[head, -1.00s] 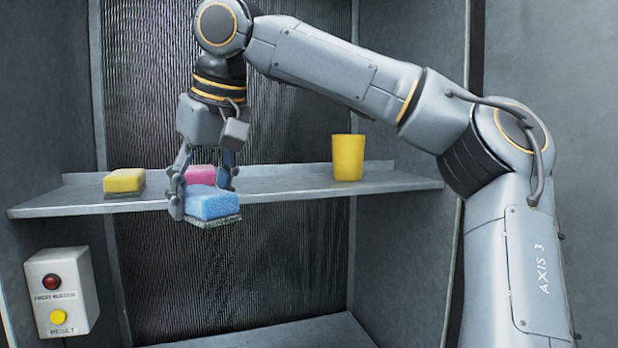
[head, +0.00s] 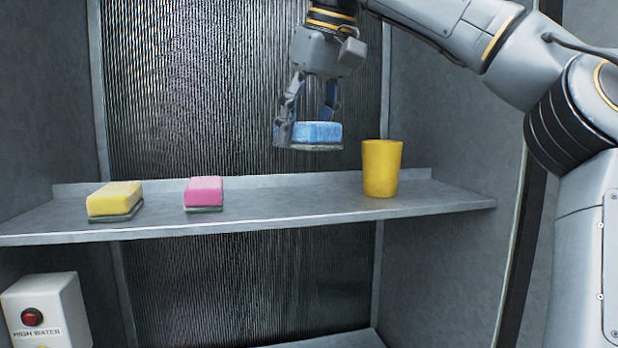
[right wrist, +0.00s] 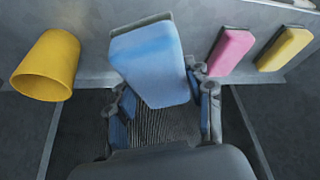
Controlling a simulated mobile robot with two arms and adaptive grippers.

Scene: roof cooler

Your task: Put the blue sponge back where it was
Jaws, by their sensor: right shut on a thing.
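The blue sponge (head: 318,134), with a dark scouring underside, hangs level above the shelf (head: 290,209) in the head view. My right gripper (head: 308,128) is shut on it, one finger on each side. In the right wrist view the blue sponge (right wrist: 153,62) fills the middle, between the fingers of my right gripper (right wrist: 160,95). On the shelf, a pink sponge (head: 204,192) and a yellow sponge (head: 116,200) lie to the left, and a yellow cup (head: 381,168) stands upright to the right. My left gripper is not in view.
The shelf between the pink sponge and the yellow cup is bare. A ribbed panel (head: 215,100) rises behind the shelf. Side walls close in left and right. A white box with a red button (head: 45,312) is on the left wall below the shelf.

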